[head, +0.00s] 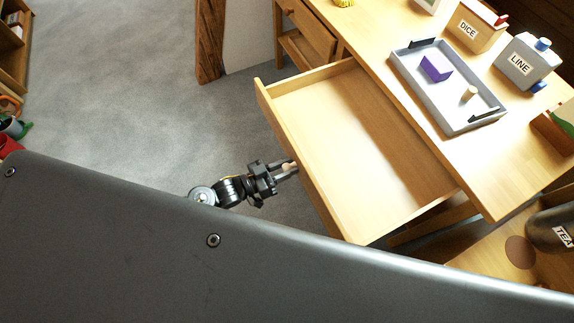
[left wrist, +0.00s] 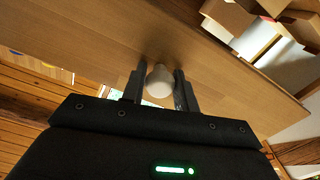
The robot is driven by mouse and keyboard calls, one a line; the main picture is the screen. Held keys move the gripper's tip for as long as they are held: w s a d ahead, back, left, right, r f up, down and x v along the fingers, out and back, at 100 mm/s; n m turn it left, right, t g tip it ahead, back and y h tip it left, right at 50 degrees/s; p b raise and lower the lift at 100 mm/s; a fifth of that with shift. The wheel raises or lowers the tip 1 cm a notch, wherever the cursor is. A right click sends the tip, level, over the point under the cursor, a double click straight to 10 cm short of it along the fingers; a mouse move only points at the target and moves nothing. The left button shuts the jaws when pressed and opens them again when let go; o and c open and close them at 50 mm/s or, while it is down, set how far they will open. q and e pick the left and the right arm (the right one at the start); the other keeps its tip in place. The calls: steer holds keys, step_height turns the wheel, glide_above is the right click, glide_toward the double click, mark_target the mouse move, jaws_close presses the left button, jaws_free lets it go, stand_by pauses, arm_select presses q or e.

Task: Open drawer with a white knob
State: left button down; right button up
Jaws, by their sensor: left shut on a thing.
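The wooden drawer (head: 352,128) stands far out from the desk in the head view, and its inside is empty. Its front panel also shows in the left wrist view (left wrist: 100,40). The white knob (left wrist: 159,82) is on the outer face of that panel. My left gripper (head: 291,168) is at the drawer front; in the left wrist view its fingers (left wrist: 159,88) are on both sides of the knob, shut on it. In the head view the fingers mostly cover the knob. My right gripper is not in view.
The desk top (head: 482,180) holds a grey tray (head: 438,120) with a purple block (head: 436,68), a DICE box (head: 474,28) and a LINE container (head: 524,64). A second small drawer (head: 306,32) is at the back left. Grey floor (head: 130,110) is clear left of the drawer.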

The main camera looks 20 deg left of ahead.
arm_select(q)
steer(key=c, duration=1.1)
jaws_free()
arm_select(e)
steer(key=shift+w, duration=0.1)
arm_select(q)
steer(key=b+v, duration=0.1)
steer(key=v, duration=1)
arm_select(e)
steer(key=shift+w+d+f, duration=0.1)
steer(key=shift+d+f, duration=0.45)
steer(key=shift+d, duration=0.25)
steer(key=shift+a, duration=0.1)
